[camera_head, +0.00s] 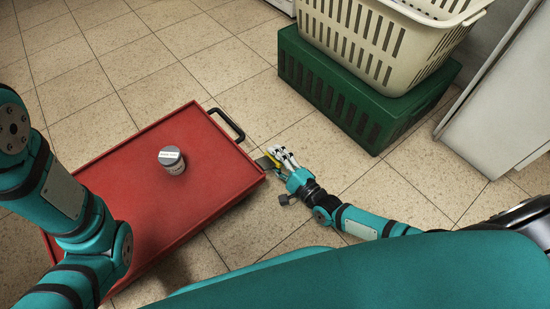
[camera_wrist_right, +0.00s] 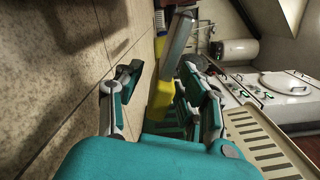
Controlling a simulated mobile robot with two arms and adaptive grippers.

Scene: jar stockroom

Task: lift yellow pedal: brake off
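The yellow pedal (camera_head: 273,160) is at the right edge of the red cart (camera_head: 135,192), beside a small grey plate. In the right wrist view the yellow pedal (camera_wrist_right: 160,97) shows between the fingers of my right gripper (camera_wrist_right: 158,88), below a grey bar (camera_wrist_right: 177,42). The fingers are spread, with a clear gap on the left finger's side; I cannot tell whether the right finger touches the pedal. In the head view my right gripper (camera_head: 281,164) is right at the pedal and partly hides it. My left arm shows at the left, but its gripper is out of the picture.
A jar with a grey lid (camera_head: 172,160) stands upright on the cart. The cart's black handle (camera_head: 229,124) is at its upper right. A green crate (camera_head: 350,108) with a cream basket (camera_head: 375,45) on top stands at the upper right. Tiled floor is bare at the upper left.

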